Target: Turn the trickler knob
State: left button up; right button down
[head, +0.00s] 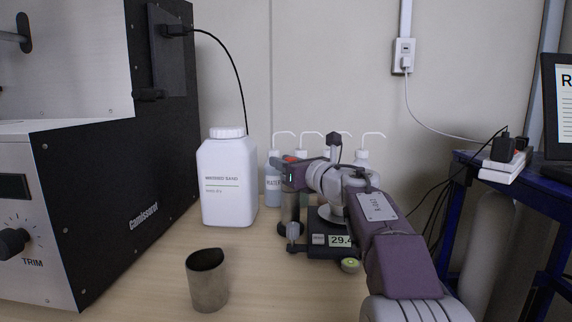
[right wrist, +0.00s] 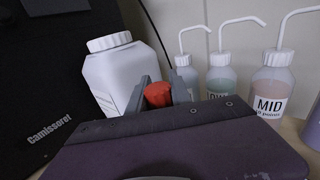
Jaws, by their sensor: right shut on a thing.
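The red trickler knob (right wrist: 158,95) sits between the two grey fingers of my right gripper (right wrist: 160,94) in the right wrist view. The fingers are shut on its sides. In the head view my right gripper (head: 287,172) is at the top of the trickler's dark post (head: 291,210), with a bit of red (head: 290,158) showing. My arm hides part of the trickler. A balance with a display reading about 29.4 (head: 340,240) is just right of the post, partly behind my arm. My left gripper is not in view.
A large white jar (head: 228,180) stands left of the trickler, with several wash bottles (head: 273,180) behind. An open metal cup (head: 207,282) stands in front. The Camissoret machine (head: 130,190) fills the left. A small green-topped round item (head: 350,265) lies by the balance. The front table is mostly clear.

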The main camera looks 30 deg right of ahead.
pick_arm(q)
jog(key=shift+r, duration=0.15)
pick_arm(e)
jog(key=shift+a+n+y, duration=0.1)
jog(key=shift+n+y, duration=0.4)
jog(key=shift+y, duration=0.3)
jog(key=shift+a, duration=0.1)
jog(key=c, duration=1.2)
grip_release()
jog(key=shift+o, duration=0.2)
